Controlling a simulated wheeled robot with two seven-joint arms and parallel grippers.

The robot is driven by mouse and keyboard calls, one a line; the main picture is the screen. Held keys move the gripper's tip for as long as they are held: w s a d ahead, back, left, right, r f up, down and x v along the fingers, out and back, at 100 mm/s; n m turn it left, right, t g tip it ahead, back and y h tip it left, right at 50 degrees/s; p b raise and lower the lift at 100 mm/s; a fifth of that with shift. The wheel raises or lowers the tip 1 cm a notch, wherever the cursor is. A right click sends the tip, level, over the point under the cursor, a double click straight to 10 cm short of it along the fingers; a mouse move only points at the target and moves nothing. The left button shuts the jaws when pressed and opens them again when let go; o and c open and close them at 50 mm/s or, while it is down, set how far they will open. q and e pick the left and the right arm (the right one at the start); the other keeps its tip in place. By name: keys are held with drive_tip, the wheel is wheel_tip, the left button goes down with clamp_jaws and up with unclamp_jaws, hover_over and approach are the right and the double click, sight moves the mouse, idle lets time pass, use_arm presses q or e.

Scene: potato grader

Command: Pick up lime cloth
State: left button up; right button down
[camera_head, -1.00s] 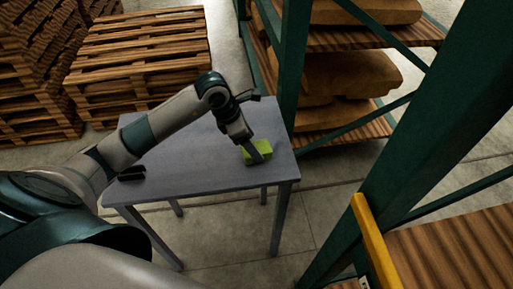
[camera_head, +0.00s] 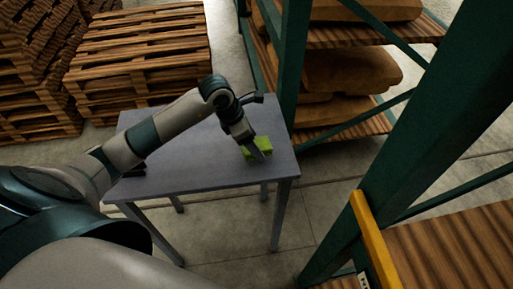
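The lime cloth (camera_head: 263,144) is a small yellow-green piece lying near the right end of the grey table (camera_head: 190,172). My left gripper (camera_head: 257,155) reaches down over it from the left, with its fingers at the cloth and covering part of it. I cannot tell whether the fingers are closed on the cloth or only around or beside it. My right gripper is not in the picture.
A dark object (camera_head: 134,171) lies at the table's left side, partly behind my arm. Wooden pallets (camera_head: 145,60) are stacked behind. A green rack (camera_head: 420,130) with filled sacks (camera_head: 350,70) stands close on the right. The table's middle is clear.

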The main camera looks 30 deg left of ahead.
use_arm(q)
drive_tip(key=shift+f+b, duration=0.2)
drive_tip(key=shift+b, duration=0.15)
idle(0.5)
drive_tip(key=c, duration=1.1)
